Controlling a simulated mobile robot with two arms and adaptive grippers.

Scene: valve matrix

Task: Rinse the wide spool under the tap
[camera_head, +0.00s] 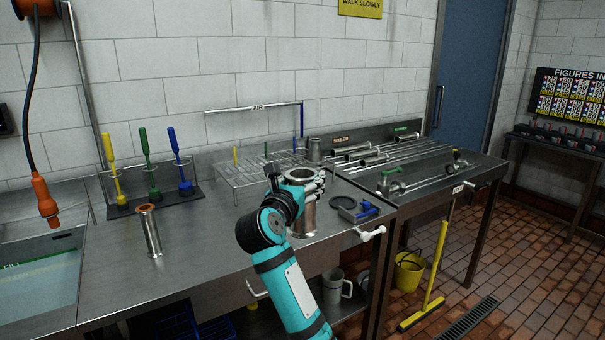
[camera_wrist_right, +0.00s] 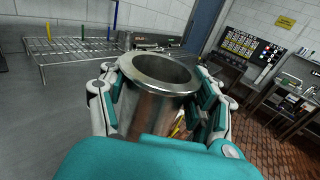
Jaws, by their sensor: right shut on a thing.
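The wide spool (camera_head: 304,217) is a shiny steel tube with a flanged open top, upright at the bench's front right. My right gripper (camera_head: 302,183) is shut around its upper part. The right wrist view shows the spool (camera_wrist_right: 158,98) between both fingers, with its open mouth facing up. I cannot tell whether its base touches the bench. A sink (camera_head: 45,262) with water lies at the far left. An orange nozzle (camera_head: 45,198) hangs over it on a black hose. No other tap is clear to me. My left gripper is out of view.
A narrower steel spool (camera_head: 149,232) stands on the bench between the sink and my arm. Yellow, green and blue brushes (camera_head: 151,180) stand in a rack behind it. A wire rack (camera_head: 238,173) sits at the back. A dark ring (camera_head: 342,203) and blue-handled valve (camera_head: 367,210) lie right.

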